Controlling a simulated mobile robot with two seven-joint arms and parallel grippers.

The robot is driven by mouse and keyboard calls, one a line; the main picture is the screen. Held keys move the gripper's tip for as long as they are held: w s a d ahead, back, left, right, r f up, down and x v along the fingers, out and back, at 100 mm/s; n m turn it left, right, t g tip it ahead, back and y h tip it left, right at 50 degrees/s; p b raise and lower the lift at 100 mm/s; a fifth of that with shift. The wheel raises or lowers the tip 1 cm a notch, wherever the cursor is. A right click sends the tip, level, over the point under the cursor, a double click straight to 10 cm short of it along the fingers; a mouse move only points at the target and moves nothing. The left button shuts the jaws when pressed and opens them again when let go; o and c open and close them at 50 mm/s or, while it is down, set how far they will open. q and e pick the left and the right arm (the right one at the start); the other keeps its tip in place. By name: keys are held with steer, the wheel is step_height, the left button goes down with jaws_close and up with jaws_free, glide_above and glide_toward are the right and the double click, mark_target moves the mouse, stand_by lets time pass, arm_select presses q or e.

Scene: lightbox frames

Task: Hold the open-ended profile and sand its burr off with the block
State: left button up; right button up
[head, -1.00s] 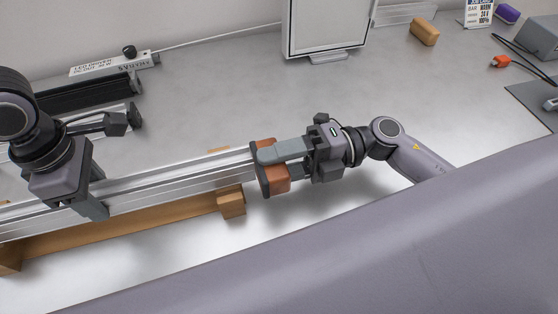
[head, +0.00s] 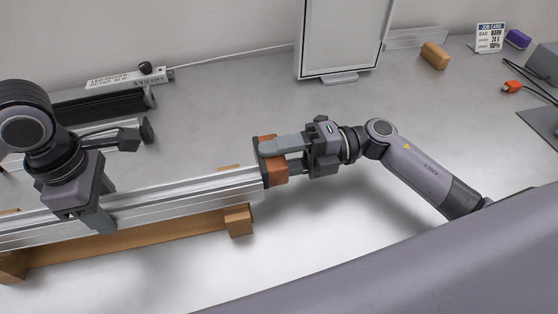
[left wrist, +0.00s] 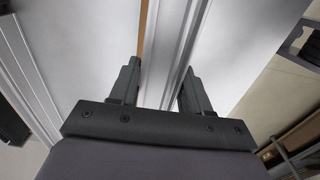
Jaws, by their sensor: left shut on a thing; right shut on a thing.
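The silver aluminium profile (head: 190,197) lies across wooden supports on the left half of the bench. My left gripper (head: 104,205) is shut on the profile well back from its right end; the left wrist view shows the fingers (left wrist: 158,88) on either side of the profile (left wrist: 172,60). My right gripper (head: 280,157) is shut on the reddish-brown sanding block (head: 275,172). The block is at the profile's right end and appears to touch it. The end face and any burr are hidden behind the block.
The wooden support (head: 238,221) stands under the profile near its end. A framed panel (head: 340,38) stands at the back. A tan block (head: 434,55), job card (head: 489,37) and orange-tipped cable (head: 513,86) are back right.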

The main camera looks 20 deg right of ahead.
mark_target(280, 174)
steer(key=shift+s, duration=0.1)
steer(key=shift+s+a, duration=0.15)
steer(key=shift+s, duration=0.6)
steer(key=shift+s+a, duration=0.1)
steer(key=shift+s, duration=0.65)
arm_select(q)
steer(key=shift+d, duration=0.1)
arm_select(e)
steer(key=shift+s, duration=1.4)
steer(key=shift+d, duration=0.1)
steer(key=shift+s+d, duration=0.1)
steer(key=shift+d, duration=2.85)
steer(key=shift+s+d, duration=0.1)
steer(key=shift+d, duration=1.45)
